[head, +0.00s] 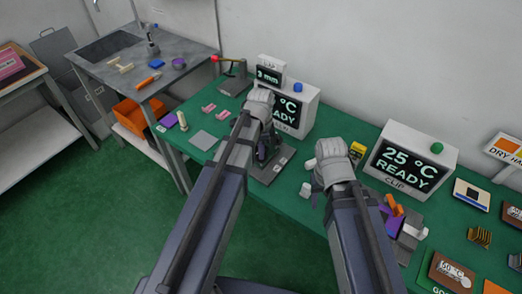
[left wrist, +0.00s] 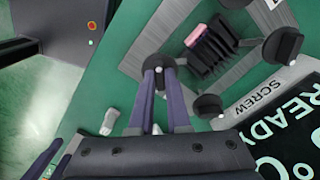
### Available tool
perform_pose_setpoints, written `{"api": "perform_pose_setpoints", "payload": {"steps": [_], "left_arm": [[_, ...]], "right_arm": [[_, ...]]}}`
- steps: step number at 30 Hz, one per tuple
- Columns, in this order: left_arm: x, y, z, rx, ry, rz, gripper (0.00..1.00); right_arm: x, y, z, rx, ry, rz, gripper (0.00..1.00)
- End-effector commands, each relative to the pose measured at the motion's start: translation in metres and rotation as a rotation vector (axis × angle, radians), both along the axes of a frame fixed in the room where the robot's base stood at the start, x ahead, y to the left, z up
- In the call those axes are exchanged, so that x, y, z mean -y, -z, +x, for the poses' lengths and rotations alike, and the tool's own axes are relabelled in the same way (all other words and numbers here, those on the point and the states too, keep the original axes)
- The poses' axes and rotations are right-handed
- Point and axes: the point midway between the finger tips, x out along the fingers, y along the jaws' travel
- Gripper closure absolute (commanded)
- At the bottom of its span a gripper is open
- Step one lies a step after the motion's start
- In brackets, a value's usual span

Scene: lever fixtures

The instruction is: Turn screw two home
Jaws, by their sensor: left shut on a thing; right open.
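The screw fixture, a grey frame marked SCREW (left wrist: 262,97), fills the upper right of the left wrist view. Black round screw heads stand around a dark finned block (left wrist: 212,50) with a pink piece on it. My left gripper (left wrist: 159,72) is shut on one black screw head (left wrist: 156,61), at the frame's left corner. Other screw heads are at right (left wrist: 283,45) and below (left wrist: 208,106). I cannot read which number each has. In the head view my left gripper (head: 265,150) is over the fixture base (head: 272,173), largely hidden by my arm. My right gripper (head: 318,188) is open and mostly hidden.
A READY display (head: 290,108) stands behind the fixture. A second display (head: 408,163), marked CLIP, stands to the right, with orange and purple parts (head: 393,213) before it. Pink pieces (head: 215,110) and a grey plate (head: 202,140) lie left.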

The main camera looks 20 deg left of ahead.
Motion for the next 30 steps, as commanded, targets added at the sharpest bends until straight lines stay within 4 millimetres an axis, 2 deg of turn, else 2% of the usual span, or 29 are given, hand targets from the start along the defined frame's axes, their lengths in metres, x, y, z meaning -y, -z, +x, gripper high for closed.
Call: {"api": "perform_pose_setpoints", "payload": {"steps": [4,5,12,23,30], "left_arm": [[0.0,0.0,-0.001,-0.002,0.002,0.0,1.0],[0.0,0.0,-0.001,-0.002,0.002,0.0,0.83],[0.0,0.0,-0.001,-0.001,0.001,0.0,0.56],[0.0,-0.003,0.0,0.0,0.0,0.0,0.55],[0.0,-0.021,0.0,0.0,0.0,0.0,0.55]], "right_arm": [[0.0,0.0,0.0,0.0,0.0,0.0,0.5],[0.0,0.0,0.0,0.0,0.0,0.0,0.5],[0.0,0.0,0.0,0.0,0.0,0.0,0.5],[0.0,-0.003,0.0,0.0,0.0,0.0,0.5],[0.0,-0.021,0.0,0.0,0.0,0.0,0.5]]}}
